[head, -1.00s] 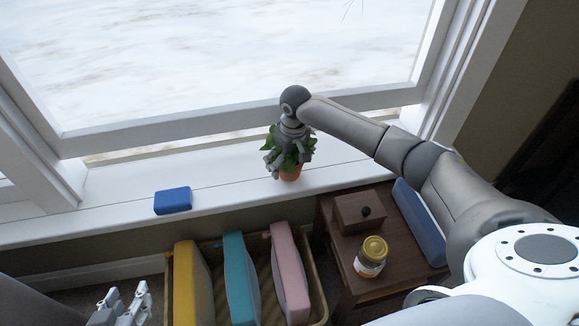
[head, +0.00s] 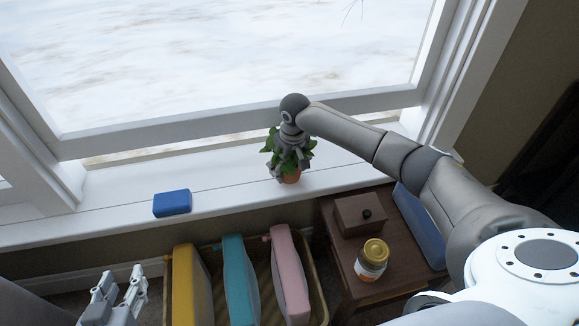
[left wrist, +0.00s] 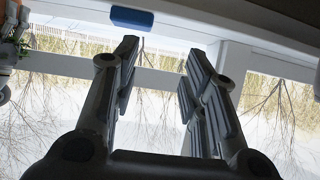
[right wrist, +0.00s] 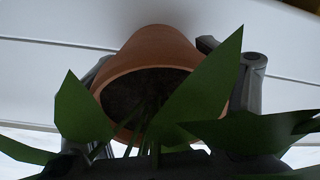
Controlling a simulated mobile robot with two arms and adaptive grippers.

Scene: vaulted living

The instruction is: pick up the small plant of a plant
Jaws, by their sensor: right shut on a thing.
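The small plant (head: 291,178) is a green leafy plant in a terracotta pot on the white window sill. My right gripper (head: 289,160) reaches down over it from above, among the leaves. In the right wrist view the terracotta pot (right wrist: 160,55) sits between the two fingers, which are shut on it; leaves cover part of the fingers. I cannot tell whether the pot is touching the sill. My left gripper (head: 122,292) is open and empty at the lower left. Its spread fingers also show in the left wrist view (left wrist: 160,75).
A blue block (head: 172,203) lies on the sill (head: 110,208) left of the plant. Below are a basket (head: 205,262) with yellow, teal and pink items and a wooden side table (head: 350,285) with a box (head: 358,214) and a jar (head: 371,260). The window stands behind.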

